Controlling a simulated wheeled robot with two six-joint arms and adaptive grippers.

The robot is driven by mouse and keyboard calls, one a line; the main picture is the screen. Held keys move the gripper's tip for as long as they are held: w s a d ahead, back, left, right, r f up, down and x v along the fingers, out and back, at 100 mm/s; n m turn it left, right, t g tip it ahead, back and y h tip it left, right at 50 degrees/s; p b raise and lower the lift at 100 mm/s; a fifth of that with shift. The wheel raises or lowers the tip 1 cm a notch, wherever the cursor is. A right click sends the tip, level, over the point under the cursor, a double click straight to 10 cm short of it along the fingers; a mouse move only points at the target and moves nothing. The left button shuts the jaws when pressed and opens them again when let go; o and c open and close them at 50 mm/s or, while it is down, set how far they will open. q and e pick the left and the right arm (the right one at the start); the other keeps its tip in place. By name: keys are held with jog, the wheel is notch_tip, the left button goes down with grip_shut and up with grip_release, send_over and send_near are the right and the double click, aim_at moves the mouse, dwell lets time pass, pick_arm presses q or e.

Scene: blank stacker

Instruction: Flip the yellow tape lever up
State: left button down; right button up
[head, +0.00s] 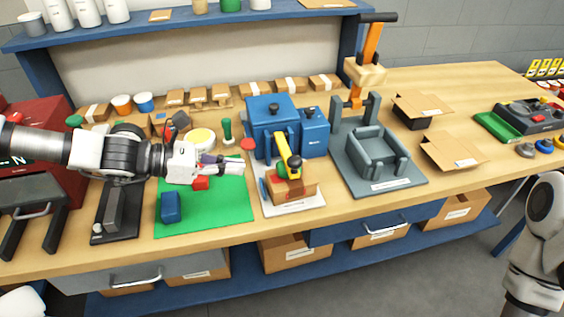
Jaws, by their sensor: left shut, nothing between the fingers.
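The yellow tape lever (283,148) stands tilted on the blue tape machine, with a black piece near its lower end. A cardboard box (303,186) sits under the lever on a pale base plate (293,206). My left gripper (240,168) is shut and empty, above the green mat and left of the lever, apart from it. My right gripper is out of view; only part of my right arm shows at the right edge.
A green mat (230,213) holds a blue block (171,207) and a red block (201,183). A grey fixture (375,155) with an orange-handled press (370,50) stands right of the machine. Small cartons line the back. The front right tabletop is clear.

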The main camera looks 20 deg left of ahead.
aim_at(291, 173)
pick_arm(q)
jog(key=b+x, duration=0.5)
jog(key=x, duration=0.5)
jog(key=shift+d+f+b, duration=0.1)
jog(key=shift+f+b, duration=0.1)
jog(key=shift+b, duration=0.1)
jog(key=shift+s, duration=0.15)
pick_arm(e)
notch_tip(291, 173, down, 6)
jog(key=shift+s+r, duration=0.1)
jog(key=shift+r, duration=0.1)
pick_arm(q)
jog(key=shift+r, duration=0.1)
